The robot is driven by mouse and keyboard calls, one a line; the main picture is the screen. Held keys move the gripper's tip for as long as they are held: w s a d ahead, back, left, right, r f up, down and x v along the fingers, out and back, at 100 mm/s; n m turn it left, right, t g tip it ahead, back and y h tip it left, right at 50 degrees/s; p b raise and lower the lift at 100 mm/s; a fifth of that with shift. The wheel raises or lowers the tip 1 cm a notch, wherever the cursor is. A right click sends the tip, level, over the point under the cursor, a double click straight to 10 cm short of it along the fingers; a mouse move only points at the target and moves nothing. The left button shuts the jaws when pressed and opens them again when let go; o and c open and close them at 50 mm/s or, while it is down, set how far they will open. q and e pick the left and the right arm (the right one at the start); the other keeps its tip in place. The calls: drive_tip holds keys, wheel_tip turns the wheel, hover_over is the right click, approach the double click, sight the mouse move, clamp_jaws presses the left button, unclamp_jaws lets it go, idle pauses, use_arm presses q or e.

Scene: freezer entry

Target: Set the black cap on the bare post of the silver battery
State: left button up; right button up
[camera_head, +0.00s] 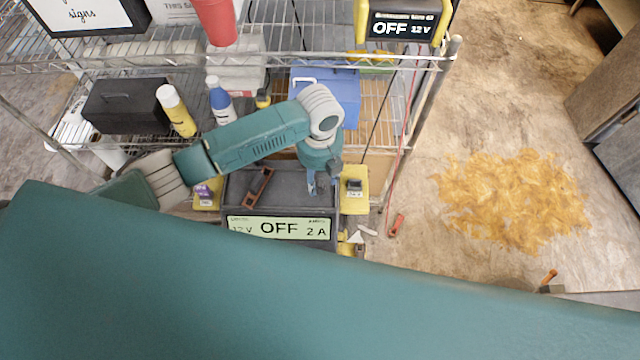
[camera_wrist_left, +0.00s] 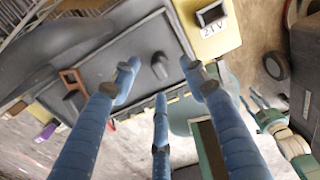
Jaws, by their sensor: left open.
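My left gripper (camera_head: 318,186) points down over the dark grey top of a boxy unit (camera_head: 235,190), whose front reads "12 V OFF 2 A". In the left wrist view its blue fingers (camera_wrist_left: 160,100) are spread and empty. A small dark stub (camera_wrist_left: 159,66) stands on the grey top (camera_wrist_left: 110,65), beyond the fingertips and apart from them; it may be the black cap, but I cannot be sure. I cannot clearly make out a silver battery or a bare post. My right gripper (camera_wrist_left: 262,112) appears small at the right of the wrist view; its opening is unclear.
A reddish-brown bracket (camera_head: 260,187) lies on the unit's top. Behind is a wire shelf (camera_head: 150,62) with bottles, a black toolbox (camera_head: 125,105) and a blue box (camera_head: 340,90). A yellow-brown spill (camera_head: 515,195) covers floor at right.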

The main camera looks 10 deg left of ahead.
use_arm(q)
wheel_tip(320, 180, down, 3)
drive_tip(key=shift+r, duration=0.2)
drive_tip(key=shift+f, duration=0.35)
drive_tip(key=shift+c, duration=0.3)
drive_tip(key=c, duration=0.9)
drive_tip(key=shift+w, duration=0.1)
use_arm(e)
drive_tip(key=shift+w+d+r, duration=0.15)
drive_tip(key=shift+w, duration=0.2)
use_arm(q)
drive_tip(key=shift+r, duration=0.35)
wheel_tip(320, 180, up, 19)
wheel_tip(320, 180, up, 4)
drive_tip(key=p, duration=0.5)
hover_over(320, 182)
drive_tip(key=shift+r, duration=0.1)
use_arm(e)
drive_tip(key=shift+w+r, duration=0.15)
drive_tip(key=shift+r, duration=2.35)
